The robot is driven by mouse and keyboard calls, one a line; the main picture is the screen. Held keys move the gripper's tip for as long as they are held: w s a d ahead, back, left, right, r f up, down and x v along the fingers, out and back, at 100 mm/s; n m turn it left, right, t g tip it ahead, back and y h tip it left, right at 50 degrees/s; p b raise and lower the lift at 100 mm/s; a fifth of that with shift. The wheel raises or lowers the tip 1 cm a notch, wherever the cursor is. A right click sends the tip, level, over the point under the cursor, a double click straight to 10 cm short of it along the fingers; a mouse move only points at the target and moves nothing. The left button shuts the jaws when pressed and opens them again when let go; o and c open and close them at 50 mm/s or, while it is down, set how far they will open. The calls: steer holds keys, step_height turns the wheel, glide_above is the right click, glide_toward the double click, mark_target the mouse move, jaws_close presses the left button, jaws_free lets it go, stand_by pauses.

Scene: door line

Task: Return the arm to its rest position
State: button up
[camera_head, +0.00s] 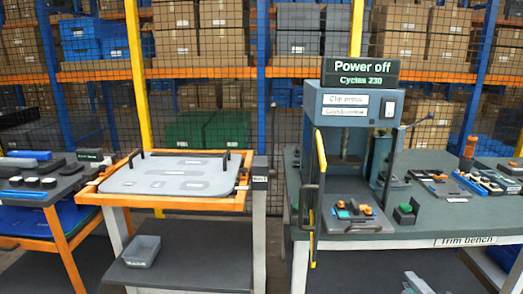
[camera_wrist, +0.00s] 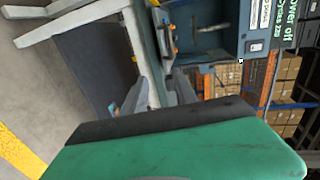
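My gripper (camera_wrist: 165,78) shows in the wrist view beyond a large green and black part that fills the bottom of that picture. Two grey fingers stand up past its dark edge with a gap between them, and I see nothing held there. My arm and gripper are not in the head view. In the head view the clip press (camera_head: 359,108) stands on the trim bench (camera_head: 440,241) under a sign reading "Power off". The press also shows turned sideways at the top of the wrist view (camera_wrist: 222,32).
An orange-framed table (camera_head: 247,160) with a grey panel (camera_head: 170,185) stands left of the bench, a grey bin (camera_head: 142,251) on its lower shelf. The press's yellow-edged guard (camera_head: 320,150) stands at the bench's left end. A mesh fence and stocked racks (camera_head: 300,75) close off the back.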

steer(key=w+a+f+n+g+y+p, duration=0.2)
steer(key=a+n+g, duration=0.15)
steer(key=a, duration=0.25)
steer(key=w+a+f+n+g+y+p, duration=0.2)
steer(key=a+n+g, duration=0.1)
steer(key=a+n, duration=0.25)
steer(key=s+a+r+n+g+h+p, duration=0.2)
steer(key=s+a+r+n+g+p, duration=0.3)
steer(key=a+n, duration=0.5)
steer(key=shift+s+a+r+g+p, duration=0.45)
steer(key=shift+s+p, duration=0.3)
steer(key=shift+s, duration=0.3)
